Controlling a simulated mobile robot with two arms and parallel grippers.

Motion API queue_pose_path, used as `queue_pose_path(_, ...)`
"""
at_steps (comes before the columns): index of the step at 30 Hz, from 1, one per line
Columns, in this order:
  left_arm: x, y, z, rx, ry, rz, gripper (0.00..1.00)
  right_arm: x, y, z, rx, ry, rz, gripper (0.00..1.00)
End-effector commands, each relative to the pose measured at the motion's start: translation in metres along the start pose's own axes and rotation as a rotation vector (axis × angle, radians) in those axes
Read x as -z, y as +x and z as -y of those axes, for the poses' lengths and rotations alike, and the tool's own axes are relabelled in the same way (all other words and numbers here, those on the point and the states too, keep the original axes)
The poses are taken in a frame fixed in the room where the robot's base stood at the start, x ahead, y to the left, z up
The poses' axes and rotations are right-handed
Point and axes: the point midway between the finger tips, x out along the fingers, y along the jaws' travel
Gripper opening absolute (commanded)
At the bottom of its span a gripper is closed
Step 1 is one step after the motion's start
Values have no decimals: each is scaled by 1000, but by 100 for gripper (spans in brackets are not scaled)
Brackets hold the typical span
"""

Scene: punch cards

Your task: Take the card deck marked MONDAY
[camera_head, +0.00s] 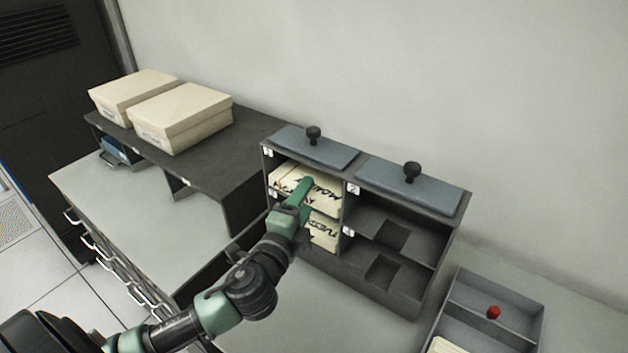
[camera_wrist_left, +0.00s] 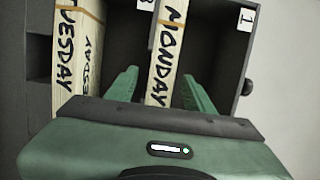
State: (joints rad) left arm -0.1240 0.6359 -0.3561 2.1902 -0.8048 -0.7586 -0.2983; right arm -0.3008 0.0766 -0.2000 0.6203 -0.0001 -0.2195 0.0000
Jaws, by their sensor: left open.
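The cream card deck marked MONDAY (camera_head: 328,204) lies in the upper left compartment of the dark rack (camera_head: 385,290). In the left wrist view the MONDAY deck (camera_wrist_left: 165,50) stands between the two green fingers. My left gripper (camera_wrist_left: 160,78) is open, with one finger on each side of the deck and gaps visible on both sides. In the head view my left gripper (camera_head: 305,190) reaches into the compartment and covers part of the deck. A deck marked TUESDAY (camera_wrist_left: 78,60) sits in the compartment below; it also shows in the head view (camera_head: 325,236). My right gripper is not in view.
The two right compartments look empty. Blue-grey lids with black knobs (camera_head: 412,172) top the rack. A grey tray (camera_head: 530,315) with a red knob (camera_head: 493,312) stands at the lower right. Two beige boxes (camera_head: 185,115) sit on the dark shelf at left.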

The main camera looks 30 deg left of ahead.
Motion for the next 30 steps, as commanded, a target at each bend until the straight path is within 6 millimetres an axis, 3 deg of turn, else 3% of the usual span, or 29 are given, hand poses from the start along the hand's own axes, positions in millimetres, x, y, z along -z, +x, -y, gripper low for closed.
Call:
queue_pose_path(3,1,17,6,2,1,1,53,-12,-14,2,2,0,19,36)
queue_pose_path(9,2,44,4,0,0,0,53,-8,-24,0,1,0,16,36)
queue_pose_path(18,3,50,0,-2,0,-1,53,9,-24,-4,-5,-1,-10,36)
queue_pose_path(20,3,50,1,-1,0,-1,39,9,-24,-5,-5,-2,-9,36)
queue_pose_path(24,3,50,1,-1,0,0,0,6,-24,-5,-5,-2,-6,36)
queue_pose_path(30,2,50,2,2,0,0,0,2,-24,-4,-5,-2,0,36)
